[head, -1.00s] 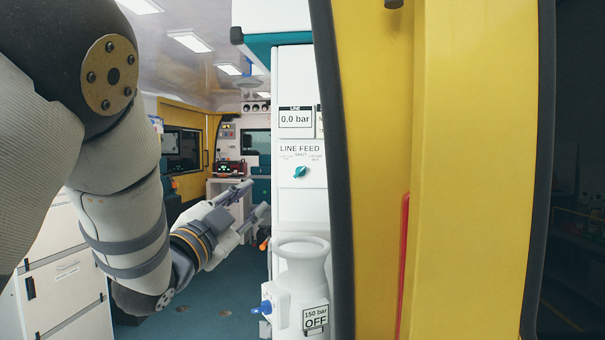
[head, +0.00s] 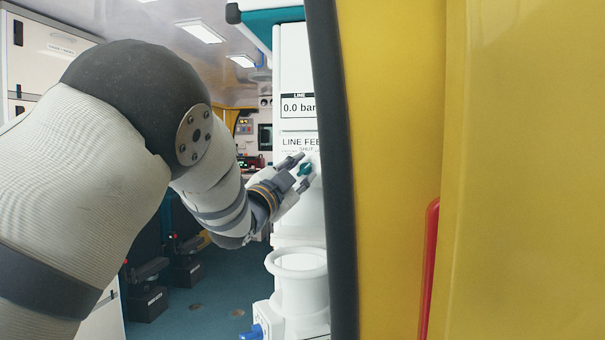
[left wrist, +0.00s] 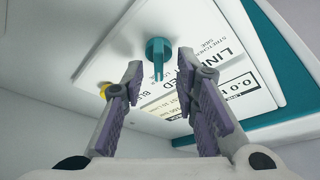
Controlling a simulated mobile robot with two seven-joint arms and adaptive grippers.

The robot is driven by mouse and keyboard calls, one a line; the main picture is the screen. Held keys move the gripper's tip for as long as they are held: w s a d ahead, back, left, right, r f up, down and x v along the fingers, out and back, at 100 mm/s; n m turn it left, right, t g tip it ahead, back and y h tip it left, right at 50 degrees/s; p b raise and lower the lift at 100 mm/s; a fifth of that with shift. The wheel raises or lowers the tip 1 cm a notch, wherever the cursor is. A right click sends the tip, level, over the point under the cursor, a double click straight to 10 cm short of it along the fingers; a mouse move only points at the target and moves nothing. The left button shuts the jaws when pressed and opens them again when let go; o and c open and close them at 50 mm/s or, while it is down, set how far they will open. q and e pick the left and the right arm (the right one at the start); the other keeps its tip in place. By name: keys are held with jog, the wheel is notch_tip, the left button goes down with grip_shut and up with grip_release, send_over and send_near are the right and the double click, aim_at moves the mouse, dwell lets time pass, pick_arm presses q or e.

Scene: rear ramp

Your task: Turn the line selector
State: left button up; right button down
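The line selector is a small teal knob (head: 305,169) on the white panel below the "LINE FEED" label (head: 300,142). In the left wrist view the teal knob (left wrist: 158,54) sticks out of the panel, just beyond and between the fingertips. My left gripper (head: 298,171) is at the panel, its fingers spread on either side of the knob. It also shows in the left wrist view (left wrist: 163,85), open and empty, with no clear contact on the knob. My right gripper is not in view.
A "0.0 bar" display (head: 298,106) sits above the label. A white cylinder holder (head: 299,285) with a blue tap (head: 250,332) stands below. A dark-edged yellow door frame (head: 390,170) with a red bar (head: 429,270) stands close on the right.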

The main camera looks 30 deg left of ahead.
pick_arm(q)
jog(key=shift+w, duration=0.35)
jog(key=shift+c, duration=0.6)
grip_shut()
